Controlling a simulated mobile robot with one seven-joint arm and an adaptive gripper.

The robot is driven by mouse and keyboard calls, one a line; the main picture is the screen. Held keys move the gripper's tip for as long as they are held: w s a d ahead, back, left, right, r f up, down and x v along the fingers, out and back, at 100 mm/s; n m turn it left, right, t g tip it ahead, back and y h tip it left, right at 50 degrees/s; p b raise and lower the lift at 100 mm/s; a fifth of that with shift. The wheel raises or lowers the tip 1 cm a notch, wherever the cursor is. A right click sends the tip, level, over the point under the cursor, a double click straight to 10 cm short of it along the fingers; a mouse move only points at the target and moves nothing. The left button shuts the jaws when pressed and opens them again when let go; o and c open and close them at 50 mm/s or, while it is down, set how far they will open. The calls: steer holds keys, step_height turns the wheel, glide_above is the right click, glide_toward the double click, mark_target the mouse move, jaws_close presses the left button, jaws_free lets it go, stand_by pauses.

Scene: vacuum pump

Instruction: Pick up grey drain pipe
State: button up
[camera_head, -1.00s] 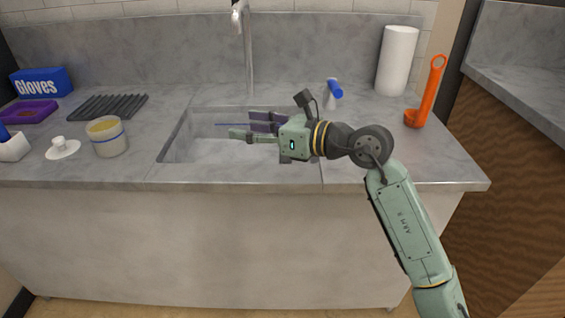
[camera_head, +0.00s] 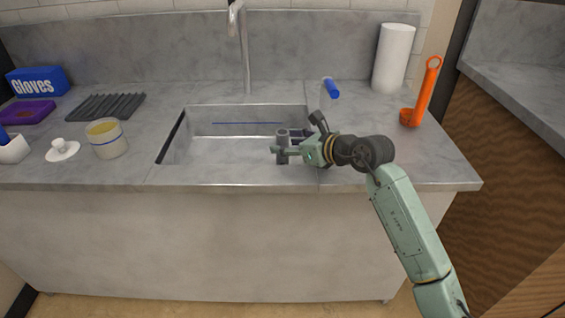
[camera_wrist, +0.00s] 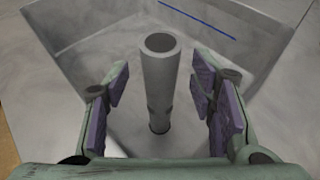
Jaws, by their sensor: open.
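The grey drain pipe (camera_wrist: 160,83) stands upright in the sink in the wrist view, a hollow tube with its round open top facing the camera. In the head view its grey upper end (camera_head: 283,137) shows at the right part of the sink, partly covered by my gripper. My gripper (camera_head: 287,149) is open. In the wrist view its purple-padded fingers are on the left and right of the pipe, with visible gaps on both sides. The pipe's lower end shows near the sink floor.
The sink (camera_head: 200,150) has walls around the pipe, with a blue line on its back wall. A tap (camera_head: 240,50) rises behind. A blue-ended item (camera_head: 331,88), paper towel roll (camera_head: 394,58) and orange tool (camera_head: 424,92) stand to the right.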

steer(key=shift+x, duration=1.05)
jaws_close()
